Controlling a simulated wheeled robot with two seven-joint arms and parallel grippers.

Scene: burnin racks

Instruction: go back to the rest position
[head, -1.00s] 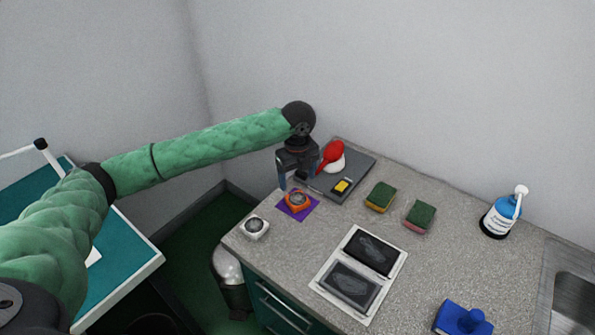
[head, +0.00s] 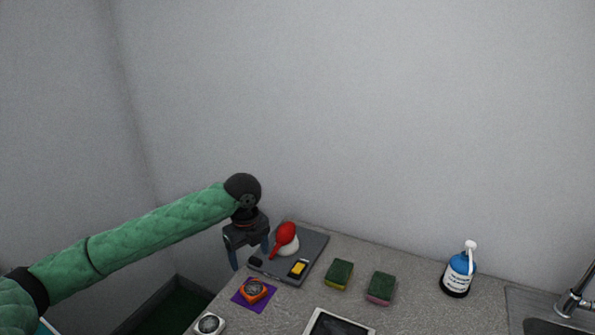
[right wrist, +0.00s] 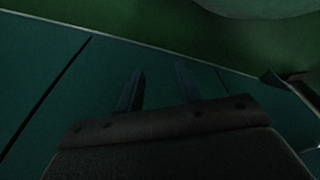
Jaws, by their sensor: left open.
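My left gripper (head: 250,258) is open and empty, pointing down above the left end of the counter, over the back of an orange round-dialled device (head: 257,291). That device sits on a purple square mat (head: 240,301), apart from the fingers. My right gripper (right wrist: 158,88) shows in the right wrist view with its two fingers apart and nothing between them. It faces dark green panels; how close they are is hard to tell.
On the counter (head: 415,312) are a white dial device (head: 209,324), a grey plate (head: 315,246) with a red-and-white object (head: 285,240) and a yellow-black item (head: 299,268), two sponges (head: 339,274) (head: 381,288), a blue bottle (head: 459,272) and a white-framed panel (head: 368,331). A sink tap (head: 573,301) stands right.

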